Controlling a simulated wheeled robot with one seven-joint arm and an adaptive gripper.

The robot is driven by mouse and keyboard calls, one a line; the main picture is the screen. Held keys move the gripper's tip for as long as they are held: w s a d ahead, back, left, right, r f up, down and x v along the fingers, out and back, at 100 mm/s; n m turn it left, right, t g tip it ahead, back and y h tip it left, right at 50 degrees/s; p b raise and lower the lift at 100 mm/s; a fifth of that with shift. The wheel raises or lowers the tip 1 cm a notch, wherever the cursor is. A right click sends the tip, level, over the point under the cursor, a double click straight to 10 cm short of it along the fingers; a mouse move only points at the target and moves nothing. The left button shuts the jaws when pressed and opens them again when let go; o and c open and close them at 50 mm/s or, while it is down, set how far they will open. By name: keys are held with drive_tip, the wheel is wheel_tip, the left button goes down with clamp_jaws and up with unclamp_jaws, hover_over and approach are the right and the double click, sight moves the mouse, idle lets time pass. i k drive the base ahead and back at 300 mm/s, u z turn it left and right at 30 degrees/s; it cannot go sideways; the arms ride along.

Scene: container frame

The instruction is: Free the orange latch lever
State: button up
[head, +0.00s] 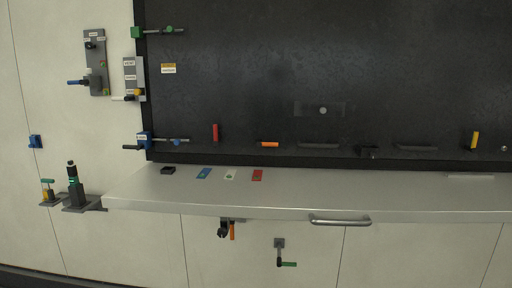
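Two orange parts show in the head view, and I cannot tell which is the latch lever. One orange bar (270,144) lies level low on the dark panel, just above the shelf. The other orange lever (232,231) hangs upright below the shelf's front edge, beside a black clamp-like fitting (223,228). Both are small, and how they are held is too small to tell. My gripper is not in view.
A pale shelf (300,194) juts out below the dark panel (390,70), with a metal handle (340,221) on its front. Blue, pale and red cards lie on it. A green-handled lever (288,264) is below. Left are wall-mounted fittings (96,65) and a black-and-green post (74,186).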

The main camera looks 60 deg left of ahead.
sight(260, 143)
drive_tip(key=u, duration=1.3)
